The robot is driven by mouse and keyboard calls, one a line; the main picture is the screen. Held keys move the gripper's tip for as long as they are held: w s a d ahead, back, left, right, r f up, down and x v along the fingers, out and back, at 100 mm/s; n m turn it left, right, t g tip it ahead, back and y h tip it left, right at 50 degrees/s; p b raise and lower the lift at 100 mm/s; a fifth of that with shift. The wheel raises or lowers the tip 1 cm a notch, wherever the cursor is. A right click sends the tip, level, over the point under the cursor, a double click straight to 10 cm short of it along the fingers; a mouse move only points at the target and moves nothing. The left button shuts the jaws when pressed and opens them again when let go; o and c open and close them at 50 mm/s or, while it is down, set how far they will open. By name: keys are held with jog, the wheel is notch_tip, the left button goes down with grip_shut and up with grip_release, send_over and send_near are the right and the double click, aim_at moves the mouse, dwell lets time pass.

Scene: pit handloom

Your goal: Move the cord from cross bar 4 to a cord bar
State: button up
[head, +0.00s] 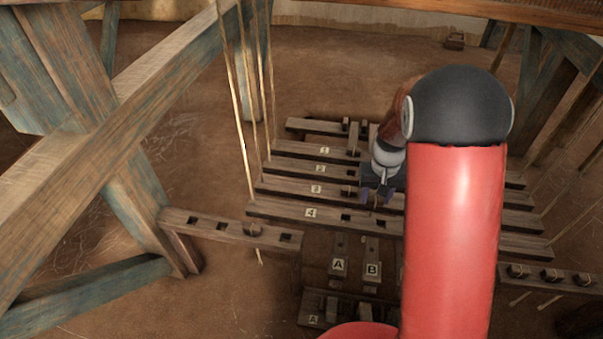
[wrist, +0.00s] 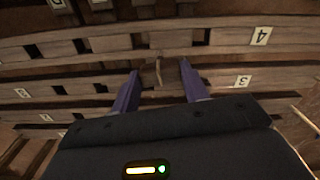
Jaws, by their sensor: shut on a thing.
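Cross bar 4 (head: 275,212) is the nearest of the numbered bars in the head view. It shows at the top of the wrist view (wrist: 225,36), with dark square holes. My gripper (head: 377,197) is over the bars, near bars 3 and 4. In the wrist view its two purple fingers (wrist: 160,86) are on either side of a small brown block with a pale cord strand (wrist: 158,72), and are shut on it. The contact edges are hard to make out.
Another bar at right (head: 565,283) carries several cord pieces. Cross bar 3 (head: 290,188) lies behind bar 4. Pedals A (head: 338,250) and B (head: 371,253) lie in front. Upright cords (head: 237,90) and a thick timber frame (head: 130,95) stand at left.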

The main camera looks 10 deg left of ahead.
jog(key=s+a+r+n+p, duration=0.1)
jog(key=s+a+r+n, duration=0.25)
jog(key=a, duration=0.45)
jog(key=s+a+r+n+p, duration=0.1)
jog(key=s+a+r+n, duration=0.2)
jog(key=a+r, duration=0.3)
jog(key=s+a+r+n+p, duration=0.1)
jog(key=s+a+r+n, duration=0.25)
jog(key=a, duration=0.55)
notch_tip(320, 180, down, 17)
jog(key=b, duration=1.2)
jog(key=shift+s+d+f, duration=0.1)
jog(key=o, duration=1)
jog(key=shift+o, duration=0.2)
notch_tip(320, 180, up, 15)
jog(key=p, duration=0.7)
